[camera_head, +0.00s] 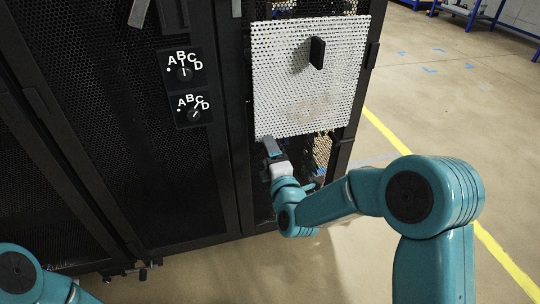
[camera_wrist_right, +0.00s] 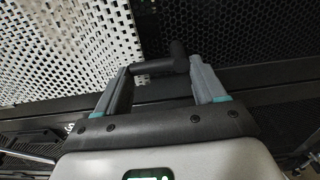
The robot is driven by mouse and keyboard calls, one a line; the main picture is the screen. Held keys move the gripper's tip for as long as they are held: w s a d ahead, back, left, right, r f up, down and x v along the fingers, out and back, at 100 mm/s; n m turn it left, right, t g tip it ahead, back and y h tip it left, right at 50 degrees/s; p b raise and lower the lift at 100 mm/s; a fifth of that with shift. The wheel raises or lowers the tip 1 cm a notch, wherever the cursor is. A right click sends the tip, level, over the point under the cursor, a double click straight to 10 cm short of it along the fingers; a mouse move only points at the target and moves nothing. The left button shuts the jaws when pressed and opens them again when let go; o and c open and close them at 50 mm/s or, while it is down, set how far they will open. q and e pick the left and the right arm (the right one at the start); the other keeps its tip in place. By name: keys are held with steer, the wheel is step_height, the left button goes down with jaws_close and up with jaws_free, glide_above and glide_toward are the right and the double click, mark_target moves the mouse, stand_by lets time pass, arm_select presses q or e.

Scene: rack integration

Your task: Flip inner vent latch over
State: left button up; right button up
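A black latch with a short bar and rounded knob (camera_wrist_right: 178,54) shows in the right wrist view, beside the edge of a white perforated vent panel (camera_wrist_right: 62,42). My right gripper (camera_wrist_right: 160,68) has its two grey fingers spread wide, with the latch bar between their tips. I cannot tell whether the fingers touch it. In the head view, my right gripper (camera_head: 271,149) is at the lower left corner of the white panel (camera_head: 290,95) and hides the latch there. My left gripper is out of view.
A black handle (camera_head: 317,53) sticks out of the white panel. Two dials lettered A to D (camera_head: 184,73) are on the black rack door (camera_head: 95,100) to the left. Cables and equipment show below the panel. The floor (camera_head: 440,110) at right is open, with a yellow line.

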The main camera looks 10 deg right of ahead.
steer(key=shift+o, duration=0.9)
steer(key=shift+d+r, duration=0.1)
steer(key=shift+r, duration=0.4)
steer(key=shift+f, duration=0.15)
steer(key=shift+f, duration=0.1)
steer(key=shift+s, duration=0.1)
arm_select(q)
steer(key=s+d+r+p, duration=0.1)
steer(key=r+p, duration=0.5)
steer(key=p, duration=0.1)
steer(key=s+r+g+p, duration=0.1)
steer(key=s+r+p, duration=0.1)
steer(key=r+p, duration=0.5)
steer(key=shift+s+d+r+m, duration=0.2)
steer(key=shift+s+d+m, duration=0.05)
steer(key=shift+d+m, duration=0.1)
arm_select(e)
steer(key=s, duration=1.6)
steer(key=shift+d, duration=0.2)
